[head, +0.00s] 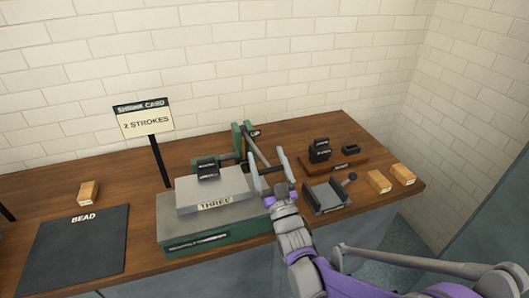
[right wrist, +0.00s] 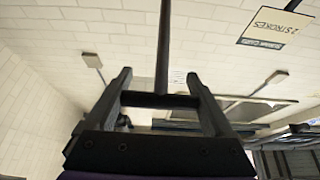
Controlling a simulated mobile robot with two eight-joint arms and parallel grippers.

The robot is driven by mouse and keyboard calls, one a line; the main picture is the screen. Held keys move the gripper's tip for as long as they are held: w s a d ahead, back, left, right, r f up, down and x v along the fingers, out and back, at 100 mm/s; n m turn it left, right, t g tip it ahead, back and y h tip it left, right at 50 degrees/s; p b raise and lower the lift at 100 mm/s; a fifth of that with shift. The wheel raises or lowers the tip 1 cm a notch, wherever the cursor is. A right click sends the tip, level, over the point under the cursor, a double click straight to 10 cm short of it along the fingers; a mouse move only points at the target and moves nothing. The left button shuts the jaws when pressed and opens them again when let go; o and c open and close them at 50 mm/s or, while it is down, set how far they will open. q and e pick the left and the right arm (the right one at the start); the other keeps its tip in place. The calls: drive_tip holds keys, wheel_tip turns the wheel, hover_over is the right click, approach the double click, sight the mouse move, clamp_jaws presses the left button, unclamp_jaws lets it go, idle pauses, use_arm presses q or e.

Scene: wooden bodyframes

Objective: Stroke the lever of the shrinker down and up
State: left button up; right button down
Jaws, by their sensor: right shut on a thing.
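The shrinker is a green machine whose upright frame (head: 240,139) stands behind a grey block marked THREE. Its grey lever (head: 255,149) slopes down from the top of the frame toward my right gripper (head: 270,174). In the right wrist view, the lever (right wrist: 164,45) ends in a dark cross bar between the two fingers of my right gripper (right wrist: 160,99). The gripper is shut on this lever handle. A card on a post (head: 145,121) reads SHRINK CARD, 2 STROKES. My left gripper is not in view.
A green base with a grey block (head: 212,193) fills the bench middle. A dark BEAD mat (head: 75,245) and a wooden block (head: 88,193) lie left. A grey fixture (head: 325,196), a wooden stand (head: 334,166) and two small blocks (head: 379,181) are right. A brick wall stands behind.

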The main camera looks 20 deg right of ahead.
drive_tip(key=shift+s+f+b, duration=0.2)
drive_tip(key=shift+f+b, duration=0.1)
drive_tip(key=shift+f, duration=0.3)
drive_tip(key=shift+s+f+b, duration=0.15)
drive_tip(key=shift+f+b, duration=0.15)
drive_tip(key=shift+f, duration=0.25)
drive_tip(key=shift+c, duration=0.5)
unclamp_jaws()
drive_tip(key=shift+o, duration=0.5)
drive_tip(key=shift+s, duration=0.1)
drive_tip(key=shift+s, duration=0.1)
drive_tip(key=b+v, duration=0.1)
drive_tip(key=v, duration=0.9)
drive_tip(key=shift+s+b, duration=0.3)
